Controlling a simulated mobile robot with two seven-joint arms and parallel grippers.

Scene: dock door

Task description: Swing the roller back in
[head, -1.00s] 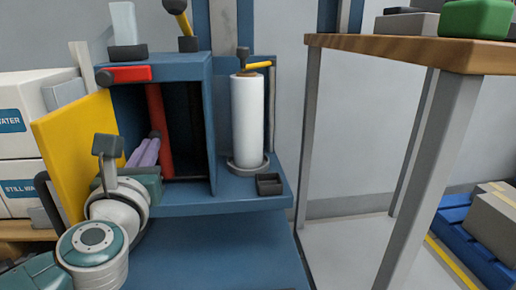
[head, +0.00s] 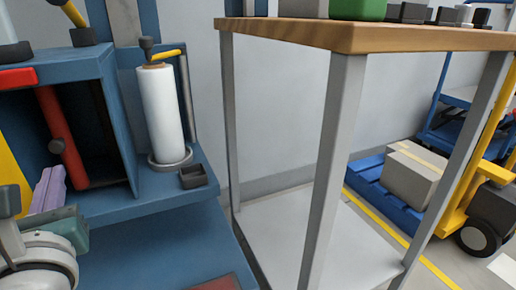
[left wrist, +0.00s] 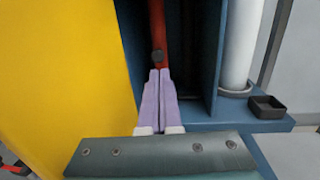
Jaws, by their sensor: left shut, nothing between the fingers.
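My left gripper (head: 57,172) has lavender fingers, shut and empty, in front of and a little below the knob. In the left wrist view the fingertips (left wrist: 159,73) point at the bar; contact cannot be told. My right gripper is not in view.
A yellow panel (left wrist: 65,70) stands open left of the cabinet, close to my left gripper. A white roll (head: 160,110) and a small black tray (head: 194,176) are on the blue shelf. A wood-topped table (head: 290,37) stands right; boxes and a yellow truck (head: 465,200) are behind it.

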